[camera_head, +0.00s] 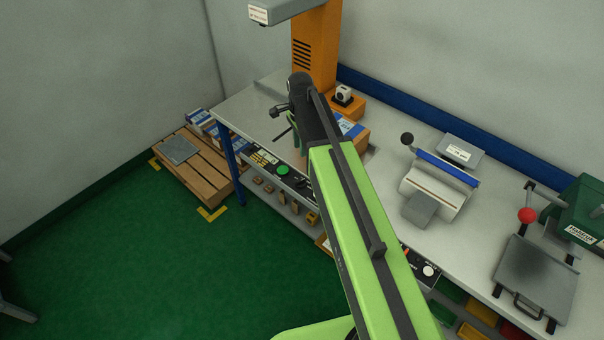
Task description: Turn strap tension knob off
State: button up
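A dark control panel (262,157) runs along the front edge of the bench, with a green round button (283,170) and small dark controls beside it. My arm hides the panel's middle. To the right of my arm, a white round knob (428,270) shows on the panel, beside a small red lever (407,254). The labels are too small to read, so I cannot tell which control is the strap tension knob. My gripper (280,122) is over the bench, above and behind the green button, apart from the panel. Its fingers are small and dark; their opening is unclear.
An orange column machine (315,50) stands at the back of the bench (240,104). A white roller device (437,192) and a grey press with a red ball handle (527,215) stand to the right. A wooden pallet (195,168) is at left. The green floor in front is clear.

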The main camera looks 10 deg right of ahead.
aim_at(301, 180)
notch_tip(301, 180, down, 17)
jog(key=b, duration=1.7)
jog(key=shift+f, duration=0.2)
jog(key=shift+r, duration=0.1)
grip_shut()
jog(key=shift+d, duration=0.25)
jog(key=shift+a, duration=0.15)
